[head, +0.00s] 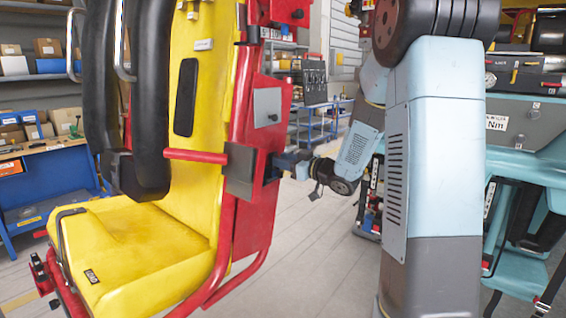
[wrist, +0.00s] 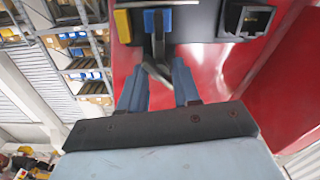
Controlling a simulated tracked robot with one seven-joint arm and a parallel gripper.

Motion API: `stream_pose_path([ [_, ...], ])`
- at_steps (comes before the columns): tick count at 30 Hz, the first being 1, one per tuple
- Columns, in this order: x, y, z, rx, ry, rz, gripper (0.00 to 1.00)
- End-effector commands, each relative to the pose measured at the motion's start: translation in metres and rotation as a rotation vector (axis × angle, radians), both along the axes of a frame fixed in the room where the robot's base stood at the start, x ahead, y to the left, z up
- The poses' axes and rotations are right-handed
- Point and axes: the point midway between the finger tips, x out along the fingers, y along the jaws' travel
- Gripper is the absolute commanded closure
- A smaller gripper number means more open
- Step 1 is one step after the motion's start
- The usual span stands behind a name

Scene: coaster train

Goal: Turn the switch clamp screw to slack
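My gripper (wrist: 158,78) shows two blue fingers in the wrist view. They are apart, with a gap on each side of a dark bent bar (wrist: 157,45). The bar hangs below a blue block (wrist: 157,18) on a grey panel (wrist: 205,25) and reaches between the fingers; I see no clear contact. Which part is the switch clamp screw I cannot tell for sure; the bar may be its handle. In the head view my gripper (head: 290,160) is at the right side of a dark grey box (head: 240,170) on the red seat frame; its fingertips are mostly hidden there.
A yellow block (wrist: 122,26) and a black square housing (wrist: 247,20) flank the blue block. The red frame (head: 236,220) carries the yellow seat (head: 140,245); a red bar (head: 195,156) sticks out left. A teal cart (head: 530,165) stands right. Floor (head: 310,240) between is clear.

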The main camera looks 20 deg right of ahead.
Motion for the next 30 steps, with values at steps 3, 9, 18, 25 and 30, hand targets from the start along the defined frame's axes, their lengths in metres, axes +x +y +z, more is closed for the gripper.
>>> stream_pose_path([
  [3, -0.0006, 0.0017, -0.0003, 0.000, 0.001, 0.004, 0.86],
  [9, -0.0008, 0.0023, -0.0004, 0.000, 0.000, 0.006, 1.00],
  [18, -0.0014, 0.0039, -0.0004, -0.001, 0.000, 0.009, 1.00],
  [25, -0.0015, 0.0039, -0.0007, -0.001, 0.000, 0.010, 1.00],
  [30, -0.0016, 0.0042, -0.0008, 0.000, 0.000, 0.011, 1.00],
])
